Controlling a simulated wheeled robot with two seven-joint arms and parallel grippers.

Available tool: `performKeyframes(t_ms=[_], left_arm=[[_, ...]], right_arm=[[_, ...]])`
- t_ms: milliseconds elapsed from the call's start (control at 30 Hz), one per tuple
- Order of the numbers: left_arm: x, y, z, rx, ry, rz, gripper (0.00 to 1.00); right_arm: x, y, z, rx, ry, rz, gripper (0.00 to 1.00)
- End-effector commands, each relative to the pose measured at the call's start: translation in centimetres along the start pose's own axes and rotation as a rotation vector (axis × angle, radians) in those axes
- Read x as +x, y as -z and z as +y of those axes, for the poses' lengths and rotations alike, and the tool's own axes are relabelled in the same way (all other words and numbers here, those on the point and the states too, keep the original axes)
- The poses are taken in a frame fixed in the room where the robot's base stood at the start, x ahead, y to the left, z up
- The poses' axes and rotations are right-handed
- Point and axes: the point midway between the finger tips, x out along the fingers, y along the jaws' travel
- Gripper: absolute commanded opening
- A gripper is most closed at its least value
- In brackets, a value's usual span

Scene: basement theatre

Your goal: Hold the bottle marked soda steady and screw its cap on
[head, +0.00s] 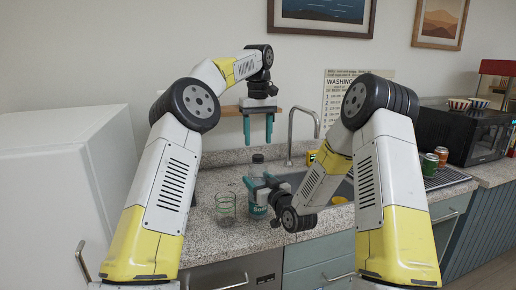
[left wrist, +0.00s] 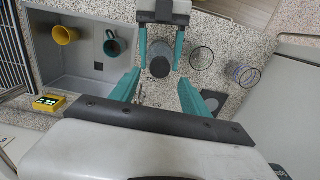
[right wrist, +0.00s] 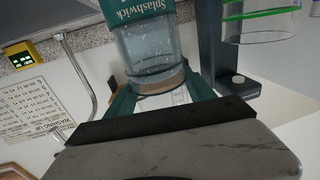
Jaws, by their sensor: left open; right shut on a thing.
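The bottle marked soda (head: 257,212) stands upright on the speckled counter, with clear walls and a teal label. Its dark round top, which looks like the cap (left wrist: 160,67), shows from above in the left wrist view; I cannot tell how tightly it sits. My right gripper (head: 262,187) is shut on the bottle's body from the right.
A clear glass with a green band (head: 226,208) stands close left of the bottle. Behind and right are a curved tap (head: 291,135) and the sink (left wrist: 80,70), holding a yellow mug (left wrist: 66,35) and a teal mug (left wrist: 115,45). A white cabinet (head: 60,180) stands left.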

Motion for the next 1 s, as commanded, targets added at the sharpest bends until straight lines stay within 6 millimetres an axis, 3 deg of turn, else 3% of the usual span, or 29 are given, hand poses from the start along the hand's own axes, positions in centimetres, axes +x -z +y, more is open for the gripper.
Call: performKeyframes(t_ms=[300,767,1000], left_arm=[[4.6,0.0,-0.1,0.0,0.001,-0.002,0.54],[5.6,0.0,0.0,0.0,-0.001,0.001,0.54],[5.6,0.0,0.0,0.0,-0.001,0.0,0.07]], right_arm=[[0.0,0.0,0.0,0.0,0.0,0.0,0.0],[0.0,0.0,0.0,0.0,0.0,0.0,0.0],[0.0,0.0,0.0,0.0,0.0,0.0,0.0]])
